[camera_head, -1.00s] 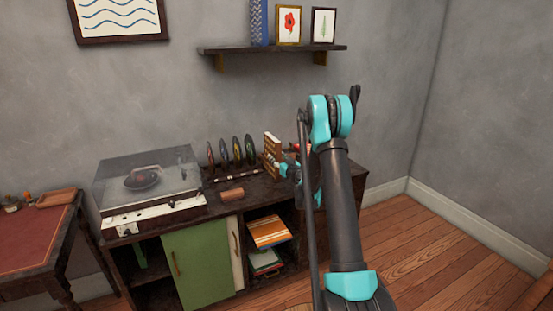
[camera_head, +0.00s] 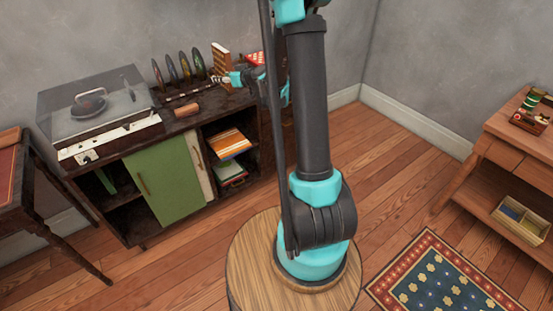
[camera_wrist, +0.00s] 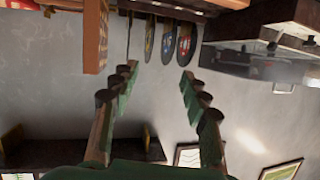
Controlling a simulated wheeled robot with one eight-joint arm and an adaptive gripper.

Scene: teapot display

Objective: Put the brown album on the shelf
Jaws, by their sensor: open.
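No album that I can clearly call brown shows. An orange and white striped album (camera_head: 229,143) lies in the open compartment of the sideboard (camera_head: 128,151), above a green one (camera_head: 230,170). My gripper (camera_head: 222,80) is over the right part of the sideboard top, close to an upright wooden piece (camera_head: 221,58). In the wrist view, which is upside down, my gripper (camera_wrist: 158,70) is open with nothing between its fingers. Upright discs (camera_wrist: 167,40) stand beyond the fingertips. A dark wall shelf (camera_wrist: 70,153) shows at the bottom left.
A turntable (camera_head: 95,108) with a clear lid stands at the left of the sideboard. A small brown block (camera_head: 186,109) lies in front of the discs. A wooden side table (camera_head: 515,145) and a patterned rug (camera_head: 440,275) are at the right. The floor between is clear.

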